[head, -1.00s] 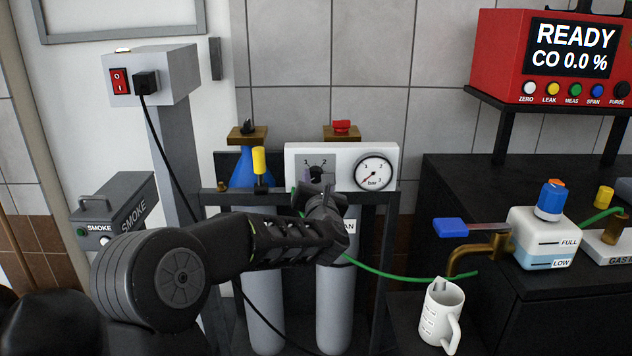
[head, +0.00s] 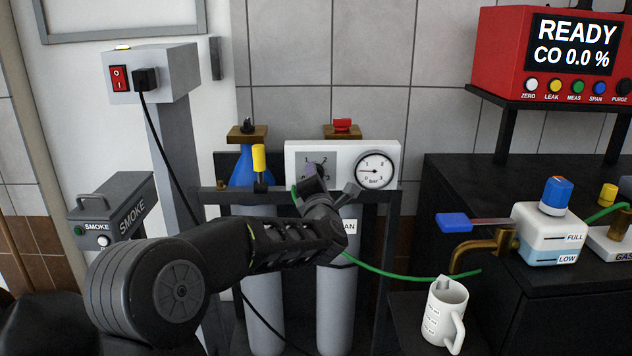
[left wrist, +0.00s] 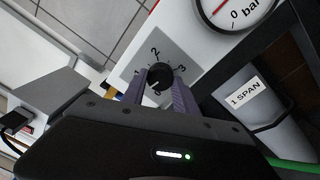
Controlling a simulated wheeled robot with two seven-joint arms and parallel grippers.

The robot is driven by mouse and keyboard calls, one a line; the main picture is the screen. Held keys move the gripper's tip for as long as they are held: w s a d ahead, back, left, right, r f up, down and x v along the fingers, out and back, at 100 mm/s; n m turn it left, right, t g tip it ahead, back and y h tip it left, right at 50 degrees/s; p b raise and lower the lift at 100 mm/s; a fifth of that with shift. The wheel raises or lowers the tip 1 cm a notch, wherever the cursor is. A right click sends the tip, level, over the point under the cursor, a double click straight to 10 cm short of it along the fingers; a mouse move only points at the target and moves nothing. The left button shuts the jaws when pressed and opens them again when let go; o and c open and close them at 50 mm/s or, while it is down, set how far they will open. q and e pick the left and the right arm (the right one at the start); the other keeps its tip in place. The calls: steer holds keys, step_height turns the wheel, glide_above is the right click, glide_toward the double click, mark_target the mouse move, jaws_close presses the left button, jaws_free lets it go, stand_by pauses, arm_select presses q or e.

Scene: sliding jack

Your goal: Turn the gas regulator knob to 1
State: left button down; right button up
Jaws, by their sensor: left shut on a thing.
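The gas regulator is a white panel (head: 297,155) with a grey dial plate and a round pressure gauge (head: 375,171), whose red needle points left. The dark knob (left wrist: 159,79) shows in the left wrist view on the dial plate (left wrist: 141,62), with marks 2 and 3 readable. My left gripper (head: 315,172) is shut on the knob, one finger on each side. In the head view the gripper hides the knob. I cannot read which mark the knob points to. My right gripper is not in view.
Two gas cylinders (head: 262,285) stand in a dark rack below the panel. A yellow-handled valve (head: 259,158) is just left of it. A green hose (head: 400,278) runs right. A white mug (head: 443,312) and a black bench (head: 570,310) are at right.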

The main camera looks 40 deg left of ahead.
arm_select(q)
steer(key=shift+m+p, duration=0.4)
steer(key=shift+m, duration=3.5)
steer(key=c, duration=1)
jaws_free()
steer(key=shift+o, duration=0.2)
steer(key=v, duration=0.7)
steer(key=shift+s+d+p, duration=0.2)
steer(key=shift+s+p, duration=0.15)
steer(key=shift+s, duration=0.05)
